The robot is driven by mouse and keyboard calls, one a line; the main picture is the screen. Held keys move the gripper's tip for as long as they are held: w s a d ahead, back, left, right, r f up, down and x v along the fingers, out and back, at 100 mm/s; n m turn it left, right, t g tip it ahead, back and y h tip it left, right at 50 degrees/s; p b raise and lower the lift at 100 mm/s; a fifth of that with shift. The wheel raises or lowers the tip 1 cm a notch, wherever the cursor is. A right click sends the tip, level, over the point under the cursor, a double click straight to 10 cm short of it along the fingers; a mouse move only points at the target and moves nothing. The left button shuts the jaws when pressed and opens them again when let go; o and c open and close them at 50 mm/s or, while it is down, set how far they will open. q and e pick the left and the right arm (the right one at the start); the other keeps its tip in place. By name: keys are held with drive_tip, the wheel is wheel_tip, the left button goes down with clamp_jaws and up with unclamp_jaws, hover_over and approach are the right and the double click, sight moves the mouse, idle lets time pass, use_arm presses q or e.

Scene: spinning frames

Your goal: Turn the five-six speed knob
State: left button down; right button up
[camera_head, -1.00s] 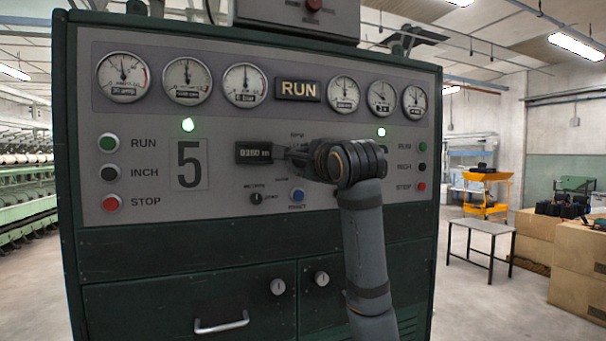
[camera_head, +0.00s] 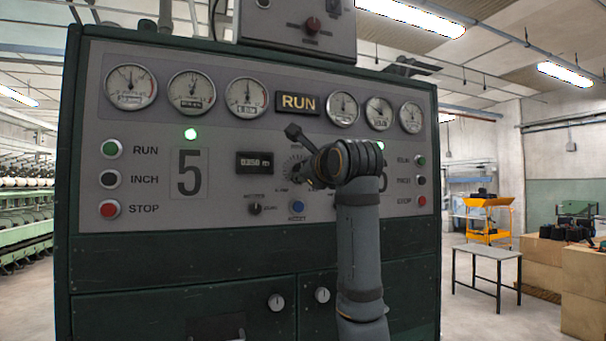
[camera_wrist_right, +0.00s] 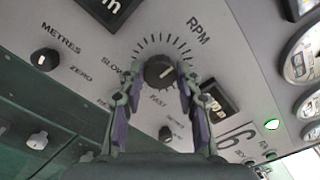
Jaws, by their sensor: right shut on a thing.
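The five-six speed knob (camera_wrist_right: 159,70) is a dark round knob with a pale pointer line, inside a ring of tick marks lettered RPM, SLOW and FAST, in the right wrist view. My right gripper (camera_wrist_right: 161,84) is shut on it, one finger on each side. In the head view the dial (camera_head: 294,170) shows between the digital display (camera_head: 255,162) and my right wrist, which hides much of the knob. The large 5 plate (camera_head: 189,174) is left of the display. My left gripper is in neither view.
A METRES knob (camera_wrist_right: 44,59) and another dark knob (camera_wrist_right: 165,133) sit near the speed knob. RUN, INCH and STOP buttons (camera_head: 111,179) line the panel's left; gauges (camera_head: 246,97) run above. A small table (camera_head: 487,252) stands at right, on open floor.

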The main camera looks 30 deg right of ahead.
drive_tip(key=shift+f, duration=0.1)
idle(0.3)
drive_tip(key=o, duration=1.1)
drive_tip(key=shift+o, duration=0.2)
drive_tip(key=shift+s, duration=0.1)
drive_tip(key=v, duration=1.1)
drive_tip(key=shift+s, duration=0.4)
